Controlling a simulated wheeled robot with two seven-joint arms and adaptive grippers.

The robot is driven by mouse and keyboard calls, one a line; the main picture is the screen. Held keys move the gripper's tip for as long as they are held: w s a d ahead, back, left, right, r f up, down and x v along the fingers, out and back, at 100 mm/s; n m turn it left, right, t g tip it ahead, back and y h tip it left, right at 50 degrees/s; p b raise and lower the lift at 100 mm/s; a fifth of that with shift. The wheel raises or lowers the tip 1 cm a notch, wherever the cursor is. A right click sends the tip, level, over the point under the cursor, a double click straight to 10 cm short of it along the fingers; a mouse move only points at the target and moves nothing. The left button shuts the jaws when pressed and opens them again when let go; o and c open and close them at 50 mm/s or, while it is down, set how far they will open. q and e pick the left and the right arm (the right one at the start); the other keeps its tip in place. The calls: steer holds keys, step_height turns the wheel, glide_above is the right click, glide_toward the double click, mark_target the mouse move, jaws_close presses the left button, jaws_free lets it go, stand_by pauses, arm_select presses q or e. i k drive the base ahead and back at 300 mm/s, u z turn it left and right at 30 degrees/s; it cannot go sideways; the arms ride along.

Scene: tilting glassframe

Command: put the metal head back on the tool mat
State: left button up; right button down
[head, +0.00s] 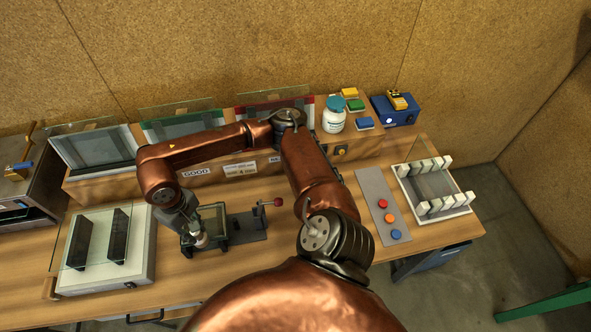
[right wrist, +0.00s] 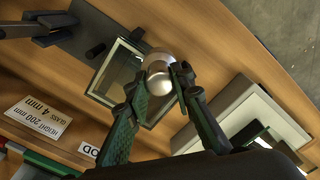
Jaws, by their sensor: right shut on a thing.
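My right gripper (head: 196,232) comes down over the dark glass frame (head: 222,220) left of the table's middle. In the right wrist view its two dark fingers (right wrist: 163,85) are shut on a shiny, rounded, pale-silver piece, the metal head (right wrist: 159,70). A pale bit of the metal head (head: 201,241) shows below the gripper in the head view. It overlaps the frame's glass; I cannot tell if it touches. The grey tool mat (head: 368,184) lies farther right, with a red, an orange and a blue round piece on it. My left gripper is not in view.
A lever with a red knob (head: 277,202) stands at the frame's right side. A white rack with pegs (head: 462,200) is right of the mat. A white box (head: 143,262) with dark pads and glass is at left. A raised shelf (head: 225,172) runs behind.

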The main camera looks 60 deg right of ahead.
mark_target(372, 182)
steer(key=u, duration=0.85)
steer(key=k, duration=2.15)
steer(key=z, duration=1.2)
steer(key=i, duration=1)
